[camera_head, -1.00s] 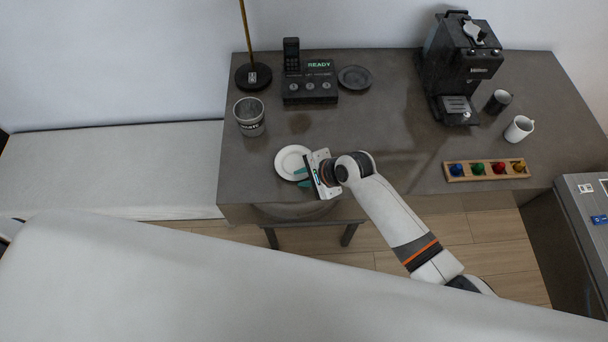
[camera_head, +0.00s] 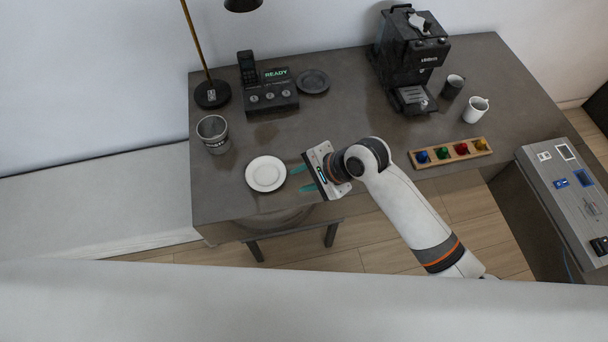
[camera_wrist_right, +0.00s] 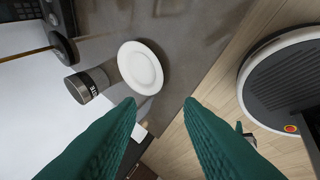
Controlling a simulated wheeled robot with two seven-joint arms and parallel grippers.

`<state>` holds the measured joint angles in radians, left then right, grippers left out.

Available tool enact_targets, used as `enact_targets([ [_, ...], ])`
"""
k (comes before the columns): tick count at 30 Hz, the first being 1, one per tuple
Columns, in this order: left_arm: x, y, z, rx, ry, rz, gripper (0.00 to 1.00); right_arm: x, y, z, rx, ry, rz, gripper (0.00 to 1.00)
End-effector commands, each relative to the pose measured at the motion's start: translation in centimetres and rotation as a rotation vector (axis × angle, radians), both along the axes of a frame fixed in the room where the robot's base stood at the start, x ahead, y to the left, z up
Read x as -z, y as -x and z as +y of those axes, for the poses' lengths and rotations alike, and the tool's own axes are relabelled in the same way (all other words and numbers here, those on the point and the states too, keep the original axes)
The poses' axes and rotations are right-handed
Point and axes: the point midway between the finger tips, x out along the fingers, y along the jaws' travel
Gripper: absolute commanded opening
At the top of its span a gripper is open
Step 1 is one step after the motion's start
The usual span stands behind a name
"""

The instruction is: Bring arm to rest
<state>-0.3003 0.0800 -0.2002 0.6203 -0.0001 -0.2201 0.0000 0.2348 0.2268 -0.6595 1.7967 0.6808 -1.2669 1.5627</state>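My right arm (camera_head: 415,215) is white with an orange ring and reaches in over the desk's front edge from the lower right. Its gripper (camera_head: 302,178) has green fingers pointing left, just right of the white plate (camera_head: 265,174). In the right wrist view the two green fingers (camera_wrist_right: 162,108) are spread apart with nothing between them. The plate (camera_wrist_right: 140,67) lies beyond the fingertips, apart from them. My left gripper is in neither view.
On the desk (camera_head: 350,115) stand a cup (camera_head: 213,134), lamp base (camera_head: 212,95), phone unit (camera_head: 270,92), dark plate (camera_head: 313,82), coffee machine (camera_head: 411,60), dark mug (camera_head: 452,87), white mug (camera_head: 475,110) and capsule tray (camera_head: 450,153). A stool (camera_head: 290,222) is under the front edge.

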Motion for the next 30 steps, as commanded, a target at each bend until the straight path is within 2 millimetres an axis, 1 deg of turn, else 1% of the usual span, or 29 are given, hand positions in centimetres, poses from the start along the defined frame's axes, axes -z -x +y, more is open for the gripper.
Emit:
enact_targets([
  [14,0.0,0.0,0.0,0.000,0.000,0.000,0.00,0.0,0.0,0.0,0.000,-0.001,-0.002,0.33],
  [17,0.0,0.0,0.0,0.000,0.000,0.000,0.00,0.0,0.4,-0.2,-0.019,0.005,-0.021,0.33],
  [19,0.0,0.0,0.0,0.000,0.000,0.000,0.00,0.1,1.2,-0.8,-0.060,0.026,-0.067,0.33],
  [20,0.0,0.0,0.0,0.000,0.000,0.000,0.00,0.2,1.7,-1.2,-0.087,0.042,-0.095,0.33],
  [23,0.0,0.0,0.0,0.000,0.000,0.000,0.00,0.3,3.9,-3.6,-0.202,0.126,-0.223,0.33],
  [24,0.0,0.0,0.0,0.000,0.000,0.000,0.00,0.4,4.9,-5.0,-0.255,0.178,-0.277,0.33],
  [27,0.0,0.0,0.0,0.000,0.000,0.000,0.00,0.4,7.1,-8.6,-0.380,0.312,-0.380,0.33],
  [30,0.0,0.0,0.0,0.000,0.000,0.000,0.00,0.4,9.0,-11.6,-0.480,0.427,-0.431,0.33],
])
